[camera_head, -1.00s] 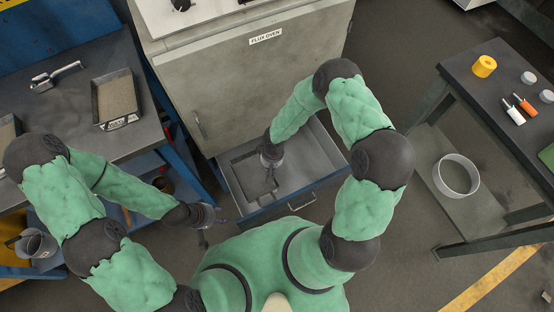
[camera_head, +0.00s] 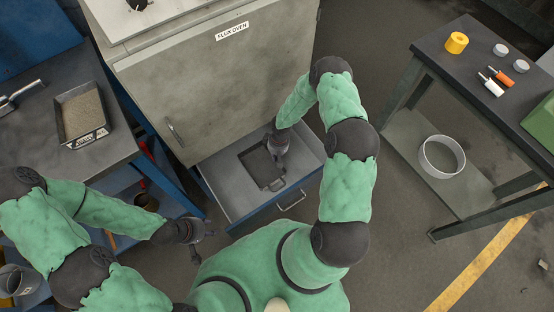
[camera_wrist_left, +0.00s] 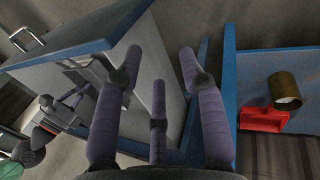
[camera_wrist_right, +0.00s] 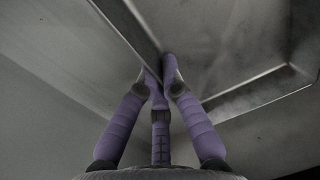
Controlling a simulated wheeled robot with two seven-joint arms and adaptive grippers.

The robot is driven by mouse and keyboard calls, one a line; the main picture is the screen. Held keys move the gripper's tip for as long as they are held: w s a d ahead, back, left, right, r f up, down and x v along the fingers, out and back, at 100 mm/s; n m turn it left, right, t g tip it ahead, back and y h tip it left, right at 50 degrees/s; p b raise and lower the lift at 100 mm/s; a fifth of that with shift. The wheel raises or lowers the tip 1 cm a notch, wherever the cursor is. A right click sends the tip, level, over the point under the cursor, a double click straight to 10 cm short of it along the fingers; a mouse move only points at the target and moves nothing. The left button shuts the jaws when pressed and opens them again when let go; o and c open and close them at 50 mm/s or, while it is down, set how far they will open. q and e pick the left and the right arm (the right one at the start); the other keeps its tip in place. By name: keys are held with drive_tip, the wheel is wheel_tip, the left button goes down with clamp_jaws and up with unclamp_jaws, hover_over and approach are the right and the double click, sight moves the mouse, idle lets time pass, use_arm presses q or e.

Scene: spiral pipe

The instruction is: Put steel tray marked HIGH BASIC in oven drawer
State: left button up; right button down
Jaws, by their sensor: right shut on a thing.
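A shallow grey steel tray (camera_head: 258,168) lies inside the open oven drawer (camera_head: 225,197); its label cannot be read in these views. My right gripper (camera_head: 276,150) reaches down into the drawer at the tray's right edge. In the right wrist view its fingers (camera_wrist_right: 162,75) are closed together on a thin steel rim (camera_wrist_right: 128,30). My left gripper (camera_head: 200,242) is empty, left of the drawer's front corner; in the left wrist view its fingers (camera_wrist_left: 160,75) are spread apart. Another tray (camera_head: 103,133), filled with granules, sits on the left bench, its label too small to read.
The flux oven (camera_head: 210,85) stands behind the drawer. The drawer handle (camera_head: 291,200) faces me. A red bin (camera_wrist_left: 263,120) shows by my left gripper.

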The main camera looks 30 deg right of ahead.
drive_tip(key=f, duration=0.1)
drive_tip(key=f+b, duration=0.1)
drive_tip(key=f, duration=0.2)
drive_tip(key=shift+w+d, duration=0.1)
drive_tip(key=shift+d, duration=0.15)
drive_tip(key=shift+r, duration=0.2)
drive_tip(key=shift+f, duration=0.15)
drive_tip(key=c, duration=1.4)
unclamp_jaws()
